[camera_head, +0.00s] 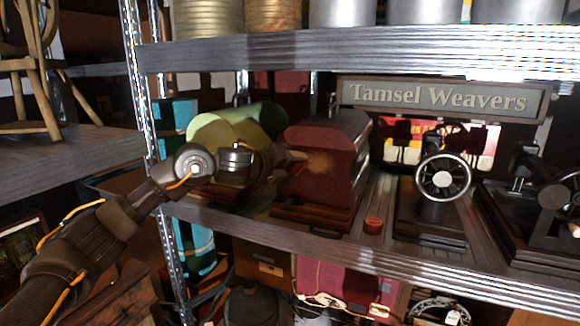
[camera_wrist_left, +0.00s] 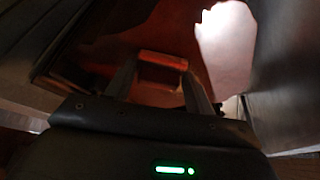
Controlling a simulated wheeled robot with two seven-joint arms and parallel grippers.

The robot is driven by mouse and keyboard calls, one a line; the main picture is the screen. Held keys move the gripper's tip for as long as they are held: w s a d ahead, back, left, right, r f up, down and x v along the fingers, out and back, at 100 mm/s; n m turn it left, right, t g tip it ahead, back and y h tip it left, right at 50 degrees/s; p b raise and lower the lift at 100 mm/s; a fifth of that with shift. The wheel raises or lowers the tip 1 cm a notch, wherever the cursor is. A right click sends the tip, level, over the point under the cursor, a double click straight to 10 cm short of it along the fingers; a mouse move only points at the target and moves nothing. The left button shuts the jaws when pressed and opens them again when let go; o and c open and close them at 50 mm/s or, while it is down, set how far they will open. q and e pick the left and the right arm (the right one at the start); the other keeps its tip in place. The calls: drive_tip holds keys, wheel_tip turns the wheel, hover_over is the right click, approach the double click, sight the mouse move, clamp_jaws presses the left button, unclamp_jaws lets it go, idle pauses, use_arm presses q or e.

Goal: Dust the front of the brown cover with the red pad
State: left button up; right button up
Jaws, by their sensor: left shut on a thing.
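The brown cover (camera_head: 318,172), a reddish-brown case with a rounded top on a wooden base, stands upright on the middle shelf. My left gripper (camera_head: 290,161) reaches in from the left, its fingers at the cover's front face. In the left wrist view, its two fingers are shut on the red pad (camera_wrist_left: 161,68), a small reddish block. The brown cover (camera_wrist_left: 120,38) fills the space beyond the pad there, with a pale, ragged-edged patch (camera_wrist_left: 226,48) to the right. I cannot tell whether the pad touches the cover. My right gripper is in neither view.
A small red round item (camera_head: 373,225) sits on the shelf (camera_head: 400,257) right of the cover. Sewing machines (camera_head: 440,190) stand further right, below a "Tamsel Weavers" sign (camera_head: 443,97). A metal post (camera_head: 150,130) stands close to my arm.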

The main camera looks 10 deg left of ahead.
use_arm(q)
drive_tip(key=shift+d, duration=0.1)
drive_tip(key=shift+s+d, duration=0.25)
drive_tip(key=shift+d, duration=0.65)
drive_tip(key=shift+s+d, duration=0.2)
drive_tip(key=shift+d, duration=0.7)
drive_tip(key=shift+d, duration=0.1)
drive_tip(key=shift+s+d, duration=0.15)
drive_tip(key=shift+d, duration=0.7)
drive_tip(key=shift+s+d, duration=0.1)
drive_tip(key=shift+d, duration=0.75)
drive_tip(key=shift+d, duration=0.1)
drive_tip(key=shift+s+d, duration=0.2)
drive_tip(key=shift+d, duration=0.65)
drive_tip(key=shift+s+d, duration=0.15)
drive_tip(key=shift+d, duration=0.7)
drive_tip(key=shift+w+a, duration=0.1)
drive_tip(key=shift+a, duration=0.1)
drive_tip(key=shift+w+a+b, duration=0.15)
drive_tip(key=shift+a, duration=0.75)
drive_tip(key=shift+w+a+b, duration=0.1)
drive_tip(key=shift+a+b, duration=0.05)
drive_tip(key=shift+a, duration=0.7)
